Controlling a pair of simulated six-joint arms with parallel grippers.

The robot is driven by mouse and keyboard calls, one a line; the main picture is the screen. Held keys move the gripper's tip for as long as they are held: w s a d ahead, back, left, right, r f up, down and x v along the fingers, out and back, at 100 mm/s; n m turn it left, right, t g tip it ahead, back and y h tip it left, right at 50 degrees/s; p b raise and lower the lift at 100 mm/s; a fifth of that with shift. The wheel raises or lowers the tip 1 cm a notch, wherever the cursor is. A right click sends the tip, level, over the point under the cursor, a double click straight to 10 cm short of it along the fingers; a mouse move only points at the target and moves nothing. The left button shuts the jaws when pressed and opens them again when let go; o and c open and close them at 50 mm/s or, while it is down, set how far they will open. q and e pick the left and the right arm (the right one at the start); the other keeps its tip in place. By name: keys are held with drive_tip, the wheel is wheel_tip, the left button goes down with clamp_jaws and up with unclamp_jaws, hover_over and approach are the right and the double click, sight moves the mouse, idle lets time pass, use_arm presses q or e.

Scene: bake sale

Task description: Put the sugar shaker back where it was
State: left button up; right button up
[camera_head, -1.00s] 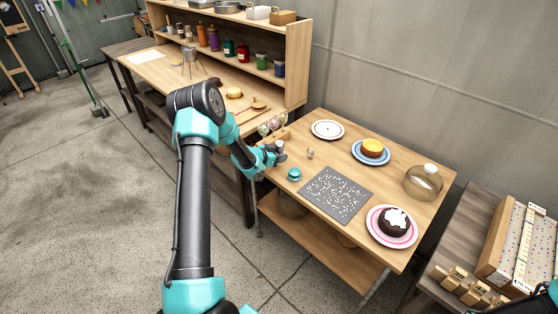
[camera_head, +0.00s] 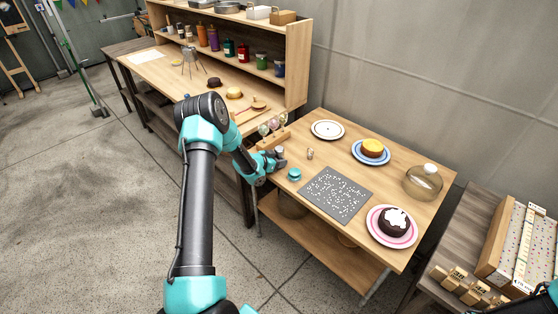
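My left gripper (camera_head: 270,163) is over the left edge of the near table (camera_head: 258,192), pointing right. A small pale-topped cylinder, which looks like the sugar shaker (camera_head: 280,151), is at its fingertips, and the fingers appear closed around it. Most of the shaker's body is hidden by the gripper, and I cannot tell whether its base touches the table. A round teal item (camera_head: 294,174) stands on the table just right of and below the gripper. My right gripper is not in view.
A small upright item (camera_head: 310,153) stands right of the shaker. A lollipop holder (camera_head: 274,138) is behind the gripper.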

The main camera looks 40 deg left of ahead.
use_arm(q)
drive_tip(key=o, duration=0.4)
drive_tip(key=shift+r, duration=0.2)
drive_tip(key=v, duration=1.2)
